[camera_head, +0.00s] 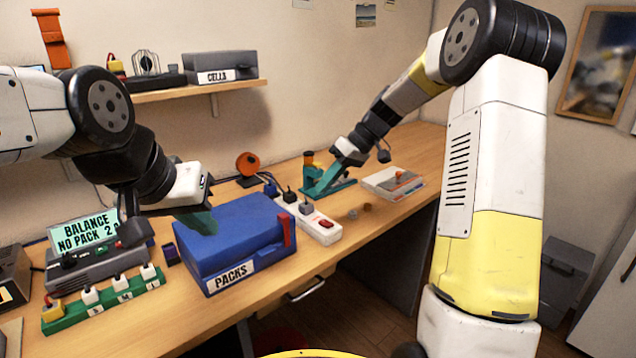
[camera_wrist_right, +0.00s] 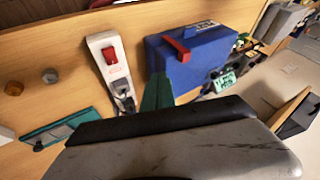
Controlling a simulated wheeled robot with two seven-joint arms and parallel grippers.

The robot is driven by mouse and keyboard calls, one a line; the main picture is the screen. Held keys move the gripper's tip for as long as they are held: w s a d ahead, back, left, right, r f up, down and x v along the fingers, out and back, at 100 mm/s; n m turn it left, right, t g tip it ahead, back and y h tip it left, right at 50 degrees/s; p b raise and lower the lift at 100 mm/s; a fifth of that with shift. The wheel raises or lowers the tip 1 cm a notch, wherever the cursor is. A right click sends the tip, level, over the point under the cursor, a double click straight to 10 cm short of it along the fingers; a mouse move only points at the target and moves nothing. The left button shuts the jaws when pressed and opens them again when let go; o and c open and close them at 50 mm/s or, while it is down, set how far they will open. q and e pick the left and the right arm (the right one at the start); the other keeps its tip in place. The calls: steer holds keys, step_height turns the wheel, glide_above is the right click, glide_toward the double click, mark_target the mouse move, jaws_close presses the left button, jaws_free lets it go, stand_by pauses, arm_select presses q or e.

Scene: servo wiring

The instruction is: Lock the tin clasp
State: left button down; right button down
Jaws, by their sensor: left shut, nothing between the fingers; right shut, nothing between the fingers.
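The blue tin (camera_head: 235,238) labelled PACKS stands on the bench with its lid down. In the right wrist view the tin (camera_wrist_right: 205,62) and the red clasp (camera_wrist_right: 178,48) show beyond my fingers; I cannot tell whether the clasp is latched. My left gripper (camera_head: 203,226) is shut and empty, its green tips at the left part of the lid; contact is unclear. My right gripper (camera_head: 318,189) is shut and empty, behind and right of the tin; its fingers also show in the wrist view (camera_wrist_right: 157,92).
A white power strip (camera_head: 318,222) with a red switch lies right of the tin. A green strip with plugs (camera_head: 105,300) and a grey device (camera_head: 100,262) are at left. A white-grey box (camera_head: 393,184) lies at right.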

mark_target(285, 215)
steer(key=s+a+f, duration=0.2)
steer(key=a+f, duration=0.3)
steer(key=a, duration=0.2)
steer(key=shift+a+f, duration=0.15)
steer(key=shift+f, duration=0.15)
steer(key=shift+s, duration=0.1)
steer(key=shift+s+a, duration=0.9)
steer(key=shift+a, duration=0.25)
